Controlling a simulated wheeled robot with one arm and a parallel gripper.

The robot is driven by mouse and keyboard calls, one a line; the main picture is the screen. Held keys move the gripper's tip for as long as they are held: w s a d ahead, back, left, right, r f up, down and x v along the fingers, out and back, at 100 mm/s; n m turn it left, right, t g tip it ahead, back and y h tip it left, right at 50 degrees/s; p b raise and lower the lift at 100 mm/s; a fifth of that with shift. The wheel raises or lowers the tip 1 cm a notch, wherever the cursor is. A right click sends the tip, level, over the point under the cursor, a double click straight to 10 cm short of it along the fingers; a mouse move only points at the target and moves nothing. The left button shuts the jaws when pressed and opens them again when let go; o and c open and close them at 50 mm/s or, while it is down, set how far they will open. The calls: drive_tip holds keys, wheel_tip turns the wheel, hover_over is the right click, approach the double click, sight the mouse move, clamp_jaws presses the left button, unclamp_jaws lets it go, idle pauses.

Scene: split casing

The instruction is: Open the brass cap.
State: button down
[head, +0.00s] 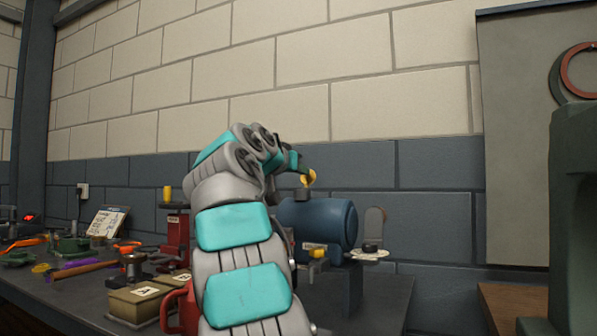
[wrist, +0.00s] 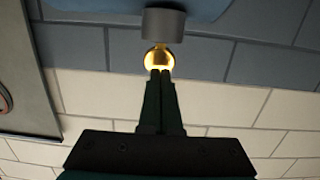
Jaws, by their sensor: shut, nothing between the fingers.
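The brass cap (head: 310,179) shows at the top of a short grey neck (head: 302,195) on the blue tank (head: 325,222). In the wrist view, which is upside down, the cap (wrist: 159,58) is a shiny round piece against the grey neck (wrist: 164,23). My gripper (wrist: 159,74) is shut with nothing between its fingers. Its tips are right at the cap's edge; I cannot tell whether they touch it. In the head view my arm hides part of the tank, and the gripper is small beside the cap.
A yellow knob (head: 318,253) sits low on the tank's front. A small plate with a dark knob (head: 370,249) is at its right. Labelled boxes (head: 143,300), a hammer (head: 85,270) and a red machine (head: 177,235) crowd the bench at left. A green machine (head: 574,200) stands at right.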

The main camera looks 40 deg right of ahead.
drive_tip(key=shift+w+d+r, duration=0.1)
drive_tip(key=shift+d+r, duration=0.2)
drive_tip(key=shift+d, duration=0.05)
idle(0.3)
idle(0.4)
drive_tip(key=s+a+r, duration=0.2)
drive_tip(key=a+r, duration=0.1)
drive_tip(key=a, duration=0.2)
drive_tip(key=s+a+r+p, duration=0.1)
drive_tip(key=s+a+r, duration=0.1)
drive_tip(key=a, duration=0.4)
drive_tip(key=shift+s+a+r, duration=0.25)
drive_tip(key=shift+a+r, duration=0.05)
drive_tip(key=shift+r, duration=0.4)
